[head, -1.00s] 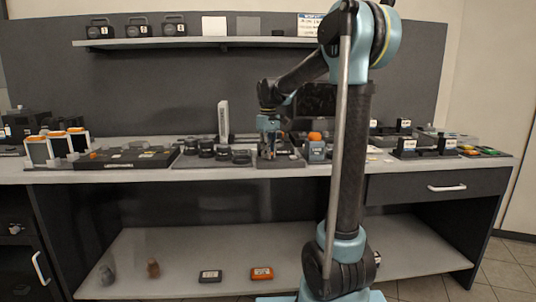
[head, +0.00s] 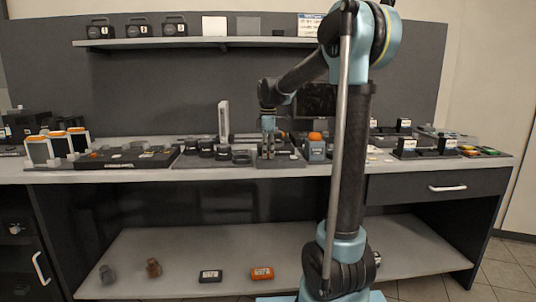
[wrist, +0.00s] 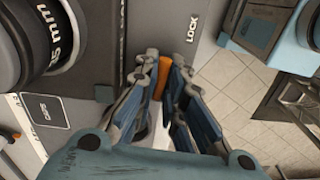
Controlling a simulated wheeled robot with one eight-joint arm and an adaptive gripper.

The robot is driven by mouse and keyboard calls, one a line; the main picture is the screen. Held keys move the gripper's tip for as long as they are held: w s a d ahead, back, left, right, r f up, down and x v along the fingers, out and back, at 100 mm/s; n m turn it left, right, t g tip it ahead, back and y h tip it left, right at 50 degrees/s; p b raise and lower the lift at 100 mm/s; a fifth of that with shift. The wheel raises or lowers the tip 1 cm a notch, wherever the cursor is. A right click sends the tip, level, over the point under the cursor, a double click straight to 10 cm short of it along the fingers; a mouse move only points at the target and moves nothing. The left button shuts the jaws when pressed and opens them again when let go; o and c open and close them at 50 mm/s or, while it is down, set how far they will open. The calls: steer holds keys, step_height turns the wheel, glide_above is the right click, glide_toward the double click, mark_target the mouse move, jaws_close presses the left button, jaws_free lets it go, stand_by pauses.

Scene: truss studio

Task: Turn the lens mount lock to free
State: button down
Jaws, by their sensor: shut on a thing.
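An orange lever (wrist: 161,77) stands out between my fingertips in the wrist view. The word LOCK is printed on the grey mount panel (wrist: 176,22), a little above and right of the lever. No free mark shows. My gripper (wrist: 164,62) is shut on the orange lever, with one finger on each side. The base of the lever is hidden behind the fingers. In the head view my gripper (head: 267,146) is low over the bench, and the lever is too small to make out there.
A black lens marked 35 mm (wrist: 48,38) is close on the left in the wrist view.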

steer(key=shift+w+n, duration=0.15)
steer(key=shift+n, duration=0.45)
steer(key=c, duration=1.7)
jaws_free()
steer(key=shift+r, duration=0.1)
step_height(320, 180, up, 12)
steer(key=shift+f, duration=0.15)
